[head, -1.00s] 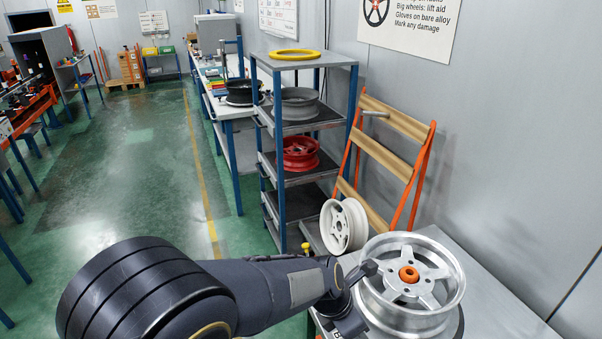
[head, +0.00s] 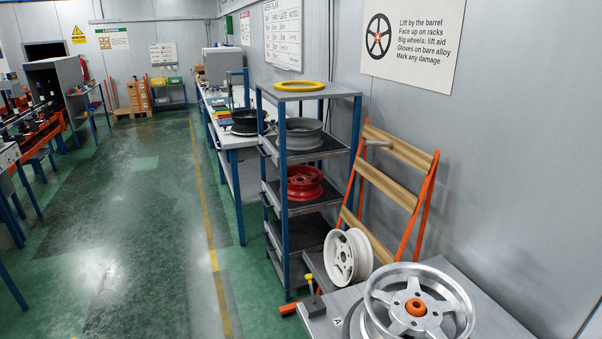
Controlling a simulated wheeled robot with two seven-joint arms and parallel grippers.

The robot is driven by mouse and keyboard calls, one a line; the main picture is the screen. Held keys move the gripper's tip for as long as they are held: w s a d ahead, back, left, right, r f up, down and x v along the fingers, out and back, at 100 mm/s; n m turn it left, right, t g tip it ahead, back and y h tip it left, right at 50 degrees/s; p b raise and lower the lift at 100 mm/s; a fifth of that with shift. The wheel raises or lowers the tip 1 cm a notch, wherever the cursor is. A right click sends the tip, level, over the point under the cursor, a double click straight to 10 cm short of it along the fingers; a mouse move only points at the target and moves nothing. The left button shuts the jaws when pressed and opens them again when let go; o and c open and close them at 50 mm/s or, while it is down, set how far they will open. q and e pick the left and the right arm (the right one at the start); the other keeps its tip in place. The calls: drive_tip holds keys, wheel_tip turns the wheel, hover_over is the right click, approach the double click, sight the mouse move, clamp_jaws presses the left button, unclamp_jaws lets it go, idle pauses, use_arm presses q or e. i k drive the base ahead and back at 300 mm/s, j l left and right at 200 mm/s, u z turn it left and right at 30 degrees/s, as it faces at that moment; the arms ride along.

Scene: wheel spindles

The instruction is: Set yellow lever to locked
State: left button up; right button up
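The picture's lower edge cuts off the wheel's near side. Neither of my grippers shows in the head view.
An orange bar (head: 289,309) sticks out left of the lever. A white wheel (head: 340,258) leans behind the bench. A blue-framed shelf (head: 284,240) and an orange ladder-like rack (head: 421,205) stand behind. The green floor (head: 150,240) to the left is clear.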

sight(309, 277)
drive_tip(key=z, duration=0.55)
drive_tip(key=j+z, duration=0.3)
drive_tip(key=z, duration=0.15)
drive_tip(key=j+z, duration=0.3)
drive_tip(key=z, duration=0.15)
drive_tip(key=j+z, duration=0.65)
drive_tip(key=z, duration=0.25)
drive_tip(key=k+j+z, duration=0.45)
drive_tip(key=k+j, duration=0.5)
drive_tip(key=j, duration=0.4)
drive_tip(key=k+j+z, duration=0.5)
drive_tip(key=k+j, duration=1.1)
drive_tip(key=k, duration=0.15)
